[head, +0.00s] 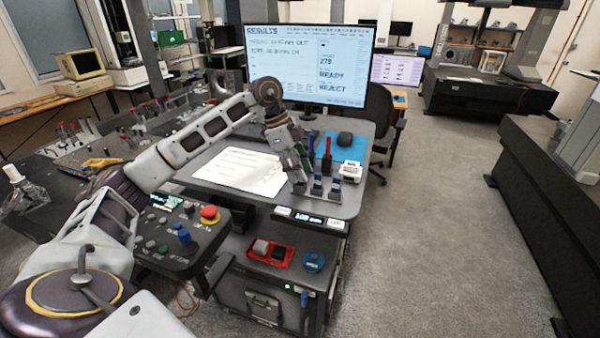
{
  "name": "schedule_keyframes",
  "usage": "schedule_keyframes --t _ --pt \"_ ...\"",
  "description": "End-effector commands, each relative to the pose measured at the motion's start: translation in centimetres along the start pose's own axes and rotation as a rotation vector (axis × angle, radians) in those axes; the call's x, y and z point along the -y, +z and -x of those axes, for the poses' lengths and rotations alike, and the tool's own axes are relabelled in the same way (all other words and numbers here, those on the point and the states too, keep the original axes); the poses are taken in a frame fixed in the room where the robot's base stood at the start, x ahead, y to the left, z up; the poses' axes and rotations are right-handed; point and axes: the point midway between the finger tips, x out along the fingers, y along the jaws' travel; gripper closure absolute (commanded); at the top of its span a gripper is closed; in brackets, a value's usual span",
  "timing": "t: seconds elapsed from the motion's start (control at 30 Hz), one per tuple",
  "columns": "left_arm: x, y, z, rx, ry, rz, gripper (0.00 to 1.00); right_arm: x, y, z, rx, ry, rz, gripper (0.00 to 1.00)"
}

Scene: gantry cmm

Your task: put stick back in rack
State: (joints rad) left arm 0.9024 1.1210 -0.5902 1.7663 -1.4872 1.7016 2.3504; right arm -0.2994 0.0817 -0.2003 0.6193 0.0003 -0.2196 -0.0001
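My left gripper (299,179) points down at the left end of a small rack (327,198) on the desk. I cannot tell whether its fingers are open or shut, or whether they hold a stick. Several small blue-and-grey pieces (317,186) stand in the rack, to the right of my fingers. An upright red piece (327,147) shows just behind the rack. I cannot tell which piece is the task's stick. The gripper hides the rack's left end. My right gripper is not in view.
A white sheet (240,169) lies on the desk left of the rack. A white device (351,170) and a dark mouse (345,139) on a blue mat are to the right. A monitor (307,62) stands behind. A control panel with a red button (210,214) is in front.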

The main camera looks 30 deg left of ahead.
Motion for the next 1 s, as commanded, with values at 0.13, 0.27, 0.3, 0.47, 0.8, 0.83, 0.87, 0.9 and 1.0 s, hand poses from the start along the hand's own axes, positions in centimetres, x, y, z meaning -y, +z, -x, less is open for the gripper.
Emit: schedule_keyframes --t 0.13,0.27,0.3,0.47,0.8,0.83,0.87,0.9,1.0 --pt "0.1 0.0 1.8 0.000 -0.004 0.000 0.66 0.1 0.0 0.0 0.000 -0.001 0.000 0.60" --pt "0.1 0.0 3.7 -0.001 -0.004 0.000 0.66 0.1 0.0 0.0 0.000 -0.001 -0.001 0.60" --pt "0.1 0.0 4.2 -0.001 -0.003 0.000 0.66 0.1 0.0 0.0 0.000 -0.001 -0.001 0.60" --pt "0.1 0.0 6.4 0.000 -0.004 0.000 0.66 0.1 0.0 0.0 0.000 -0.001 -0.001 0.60" --pt "0.1 0.0 10.1 -0.001 -0.002 -0.001 0.66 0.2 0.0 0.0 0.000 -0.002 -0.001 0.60" --pt "0.0 0.0 10.2 -0.001 -0.002 0.000 0.66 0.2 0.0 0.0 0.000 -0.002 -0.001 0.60" --pt "0.0 0.0 10.4 0.000 -0.001 0.000 0.66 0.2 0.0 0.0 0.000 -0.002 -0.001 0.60" --pt "0.0 0.0 10.5 0.000 -0.001 0.000 0.66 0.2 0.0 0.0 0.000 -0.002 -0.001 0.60" --pt "0.0 0.0 10.8 0.000 0.000 -0.001 0.66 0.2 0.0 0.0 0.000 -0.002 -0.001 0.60"
